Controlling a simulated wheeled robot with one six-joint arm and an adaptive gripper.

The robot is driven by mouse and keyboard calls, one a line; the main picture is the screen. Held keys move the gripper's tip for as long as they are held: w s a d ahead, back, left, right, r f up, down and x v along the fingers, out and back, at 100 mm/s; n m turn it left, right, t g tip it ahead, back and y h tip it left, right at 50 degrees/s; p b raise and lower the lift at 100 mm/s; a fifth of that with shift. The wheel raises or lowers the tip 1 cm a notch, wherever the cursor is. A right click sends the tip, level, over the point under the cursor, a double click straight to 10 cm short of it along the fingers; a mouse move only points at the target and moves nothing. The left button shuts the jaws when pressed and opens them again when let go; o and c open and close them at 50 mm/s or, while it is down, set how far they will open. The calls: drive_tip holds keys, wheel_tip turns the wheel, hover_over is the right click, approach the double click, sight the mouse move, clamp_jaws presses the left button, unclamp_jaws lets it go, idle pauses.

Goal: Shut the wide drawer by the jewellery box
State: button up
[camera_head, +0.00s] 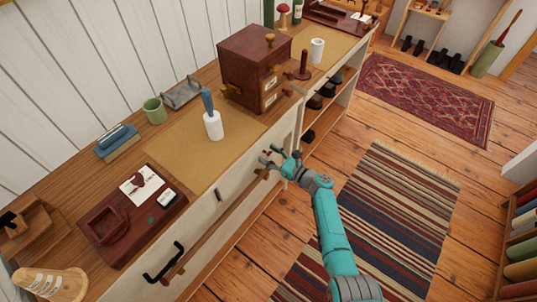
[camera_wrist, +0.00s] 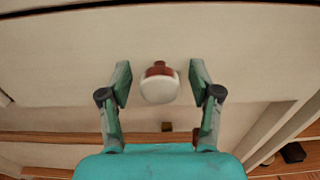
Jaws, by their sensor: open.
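The jewellery box (camera_head: 248,52) is a dark red-brown chest with small labelled drawers and brass knobs, standing on the wooden dresser top. Below it is the pale front of a wide drawer (camera_head: 285,128), which fills the wrist view as a pale panel (camera_wrist: 60,62). A round white knob (camera_wrist: 159,87) on a red-brown base sticks out from this panel. My gripper (camera_head: 268,155) is open at the dresser front, below the box. In the wrist view its fingers (camera_wrist: 160,82) stand on either side of the knob, apart from it. How far the drawer stands out is hard to tell.
A black handle (camera_head: 164,263) juts from the front at left. Open shelves (camera_head: 330,118) lie right. Striped rug (camera_head: 400,200) covers the floor.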

drive_tip(key=v, duration=1.1)
drive_tip(key=shift+s+d, duration=0.15)
drive_tip(key=shift+d, duration=0.05)
